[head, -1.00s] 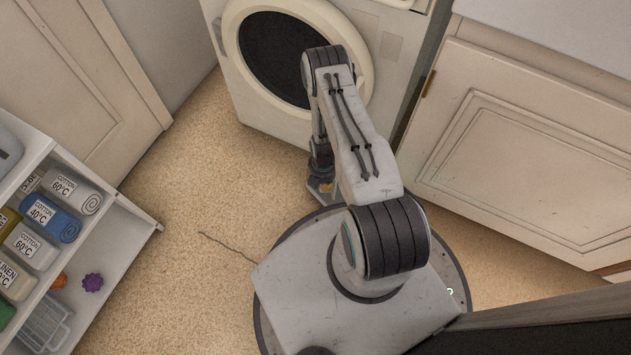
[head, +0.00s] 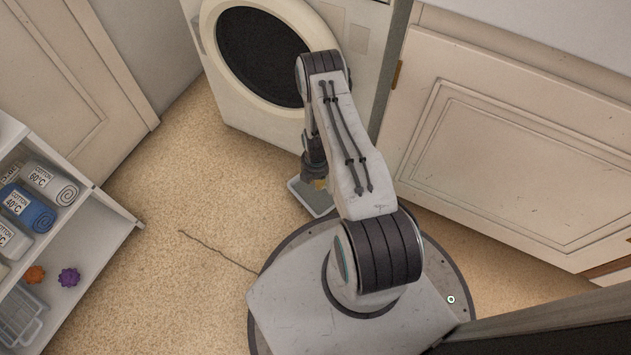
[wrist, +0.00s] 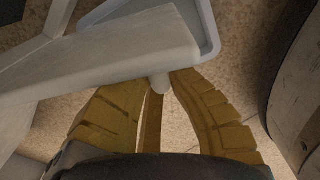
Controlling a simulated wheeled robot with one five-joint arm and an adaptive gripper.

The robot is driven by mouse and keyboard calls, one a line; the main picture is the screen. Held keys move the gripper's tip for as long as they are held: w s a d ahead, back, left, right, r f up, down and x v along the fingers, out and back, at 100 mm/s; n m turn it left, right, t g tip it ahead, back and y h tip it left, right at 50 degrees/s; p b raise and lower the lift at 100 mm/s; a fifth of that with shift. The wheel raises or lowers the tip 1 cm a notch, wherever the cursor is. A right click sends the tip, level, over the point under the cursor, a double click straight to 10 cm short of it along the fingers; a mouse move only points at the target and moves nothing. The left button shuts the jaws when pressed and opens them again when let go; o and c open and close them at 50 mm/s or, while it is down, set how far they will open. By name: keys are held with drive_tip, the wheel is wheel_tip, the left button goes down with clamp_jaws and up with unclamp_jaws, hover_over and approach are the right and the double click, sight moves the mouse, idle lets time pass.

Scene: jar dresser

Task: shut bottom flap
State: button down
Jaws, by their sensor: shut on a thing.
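In the wrist view a pale flat panel (wrist: 100,62), which may be the bottom flap, crosses the upper left. A small rounded nub (wrist: 159,84) sticks out at its edge. The yellow fingers of my gripper (wrist: 158,88) close around this nub. Beyond the panel lies a shallow grey tray-like piece (wrist: 207,25) with a raised rim. In the head view this grey piece (head: 309,198) shows low beside my gripper (head: 320,184), in front of the washing machine (head: 235,105). My arm hides most of the gripper, and the panel's hinge is not visible.
A white cabinet (head: 500,150) stands right of the washing machine. An open shelf unit (head: 110,225) with rolled towels, an orange ball (head: 35,274) and a purple ball (head: 69,277) is at the left.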

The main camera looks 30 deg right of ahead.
drive_tip(key=shift+s+a+f, duration=0.1)
drive_tip(key=shift+s+f, duration=0.05)
drive_tip(key=shift+s, duration=0.3)
drive_tip(key=c, duration=1.3)
unclamp_jaws()
drive_tip(key=shift+w, duration=0.1)
drive_tip(key=shift+c, duration=0.2)
drive_tip(key=shift+o, duration=0.4)
drive_tip(key=shift+w, duration=0.1)
drive_tip(key=shift+w+r, duration=0.1)
drive_tip(key=shift+r, duration=0.1)
wheel_tip(320, 180, up, 12)
drive_tip(key=shift+f, duration=0.1)
